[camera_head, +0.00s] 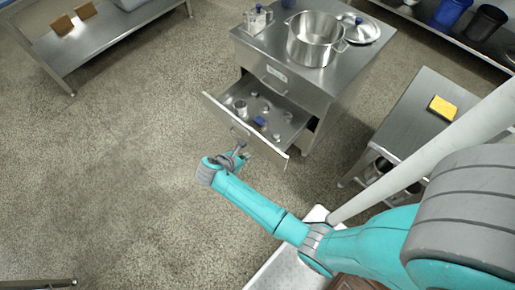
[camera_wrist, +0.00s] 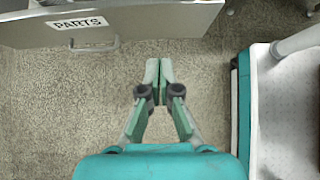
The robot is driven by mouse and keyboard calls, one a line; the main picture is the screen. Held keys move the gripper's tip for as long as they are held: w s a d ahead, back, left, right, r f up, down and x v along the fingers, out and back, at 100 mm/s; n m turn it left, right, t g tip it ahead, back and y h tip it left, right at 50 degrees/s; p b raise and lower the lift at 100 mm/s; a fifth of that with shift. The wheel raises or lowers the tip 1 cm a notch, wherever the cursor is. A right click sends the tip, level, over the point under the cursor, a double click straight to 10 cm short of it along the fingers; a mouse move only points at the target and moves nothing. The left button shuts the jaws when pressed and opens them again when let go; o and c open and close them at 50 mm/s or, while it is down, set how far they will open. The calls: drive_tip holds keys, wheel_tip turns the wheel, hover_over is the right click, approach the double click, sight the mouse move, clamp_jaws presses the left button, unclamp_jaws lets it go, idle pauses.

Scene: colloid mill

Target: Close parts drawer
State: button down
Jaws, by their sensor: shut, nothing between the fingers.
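The parts drawer (camera_head: 258,118) is pulled out of the steel cabinet (camera_head: 320,98) in the head view, with several small metal parts and a blue item inside. In the wrist view its front panel (camera_wrist: 165,24) shows a PARTS label and a bar handle (camera_wrist: 95,46). My gripper (camera_wrist: 158,66) is shut and empty. It points toward the drawer front, right of the handle in the wrist view, and appears apart from the panel. In the head view my gripper (camera_head: 242,148) is near the drawer front, partly hidden by my wrist.
A steel pot (camera_head: 314,38), a lid (camera_head: 360,30) and a glass jar (camera_head: 258,17) stand on the cabinet. A shut drawer (camera_head: 276,74) is above the open one. A side table (camera_head: 418,112) with a yellow sponge (camera_head: 442,106) is at right.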

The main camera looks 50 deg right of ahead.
sight(267, 145)
drive_tip(key=shift+d+r+x, duration=0.35)
drive_tip(key=shift+x, duration=1.75)
drive_tip(key=shift+d+r+x, duration=0.35)
drive_tip(key=shift+x, duration=1.75)
drive_tip(key=shift+d+r+x, duration=0.3)
drive_tip(key=shift+r+x, duration=0.05)
drive_tip(key=shift+x, duration=1.8)
drive_tip(key=d, duration=2.2)
drive_tip(key=shift+w, duration=0.45)
drive_tip(key=shift+a, duration=0.1)
